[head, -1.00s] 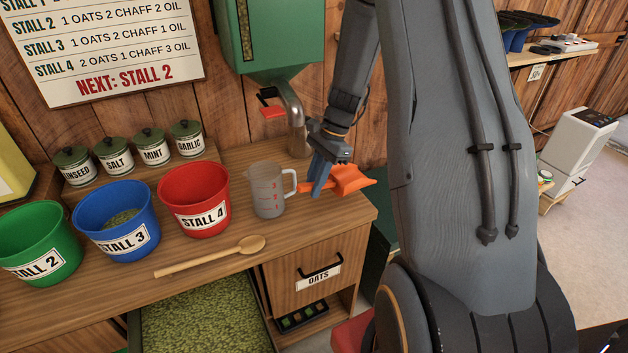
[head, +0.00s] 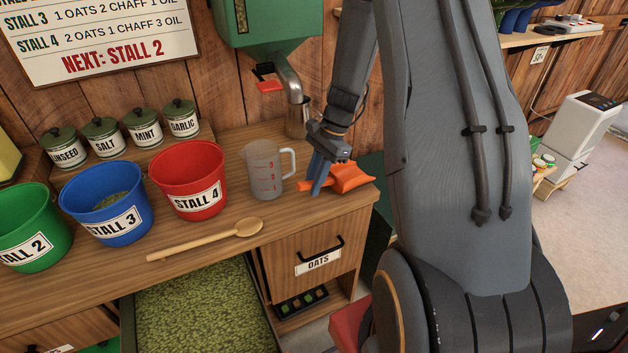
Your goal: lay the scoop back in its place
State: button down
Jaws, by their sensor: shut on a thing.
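My gripper (head: 318,186) is shut on the orange scoop (head: 352,178) near the right end of the wooden bench. The scoop's bowl points right, and its handle is partly hidden by the fingers. The scoop is low over the bench top, close to its right edge; I cannot tell if it touches the wood. A clear measuring jug (head: 265,172) with red marks stands just left of the gripper.
A metal jug (head: 298,118) stands under the green dispenser's spout (head: 288,85). Red (head: 190,190), blue (head: 107,212) and green (head: 30,230) buckets stand left. A wooden spoon (head: 205,240) lies in front. Below, a drawer (head: 128,320) of green feed is open.

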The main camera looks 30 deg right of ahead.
jog(key=c, duration=1.6)
grip_release()
jog(key=shift+o, duration=0.2)
jog(key=b+v, duration=0.2)
jog(key=v, duration=0.6)
notch_tip(320, 180, up, 8)
jog(key=p, duration=0.6)
jog(key=shift+a, duration=0.1)
